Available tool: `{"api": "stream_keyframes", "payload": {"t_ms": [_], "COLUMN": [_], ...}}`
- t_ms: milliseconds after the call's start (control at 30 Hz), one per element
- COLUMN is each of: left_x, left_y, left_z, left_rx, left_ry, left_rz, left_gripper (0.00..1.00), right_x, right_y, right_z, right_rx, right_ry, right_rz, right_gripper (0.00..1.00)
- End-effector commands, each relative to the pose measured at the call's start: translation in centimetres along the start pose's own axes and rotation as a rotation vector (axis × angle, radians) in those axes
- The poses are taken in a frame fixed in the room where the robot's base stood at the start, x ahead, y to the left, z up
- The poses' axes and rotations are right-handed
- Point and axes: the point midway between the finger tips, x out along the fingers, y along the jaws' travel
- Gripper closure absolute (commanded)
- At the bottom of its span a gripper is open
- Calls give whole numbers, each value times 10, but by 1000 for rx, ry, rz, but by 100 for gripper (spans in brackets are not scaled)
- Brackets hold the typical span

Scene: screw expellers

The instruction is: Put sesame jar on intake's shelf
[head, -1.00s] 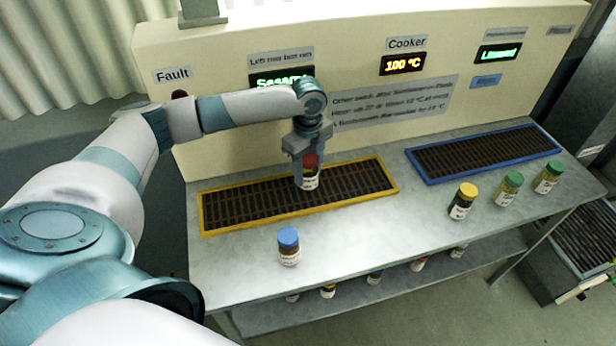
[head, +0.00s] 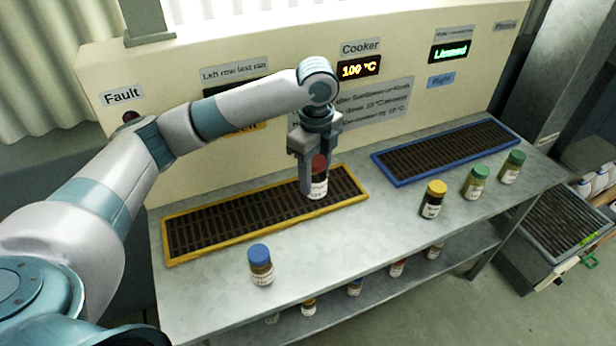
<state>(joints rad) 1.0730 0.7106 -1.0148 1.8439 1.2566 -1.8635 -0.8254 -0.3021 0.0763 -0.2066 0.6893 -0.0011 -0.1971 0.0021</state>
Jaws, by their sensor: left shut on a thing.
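My left gripper (head: 314,182) points down and is shut on a red-lidded jar (head: 318,188) with a white label. The jar is upright over or at the right part of the yellow-framed grate (head: 225,231); I cannot tell whether it touches the grate. The labels are too small to read, so I cannot tell which jar is the sesame one. A blue-lidded jar (head: 261,266) stands at the front left of the bench. A yellow-lidded jar (head: 433,200) and two green-lidded jars (head: 477,182) (head: 512,167) stand at the right. My right gripper is not in view.
A blue-framed grate (head: 450,150) lies at the back right of the metal bench (head: 340,245). Several jars stand on a lower shelf (head: 370,300). A grated unit (head: 565,222) stands on the far right. A cream panel (head: 385,105) rises behind. The bench's middle front is clear.

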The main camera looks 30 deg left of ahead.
Motion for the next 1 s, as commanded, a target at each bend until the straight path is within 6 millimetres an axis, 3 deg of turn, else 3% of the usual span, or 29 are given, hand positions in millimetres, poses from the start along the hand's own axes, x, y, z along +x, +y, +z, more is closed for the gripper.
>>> {"api": "stream_keyframes", "payload": {"t_ms": [733, 1000], "left_x": [0, -2], "left_y": [0, 7], "left_z": [0, -6], "left_rx": [-10, -137], "left_ry": [0, 0], "left_rz": [0, -3], "left_gripper": [91, 91], "right_x": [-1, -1], "right_y": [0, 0], "right_z": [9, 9], "right_rx": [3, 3], "right_ry": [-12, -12], "right_rz": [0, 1], "right_gripper": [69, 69]}}
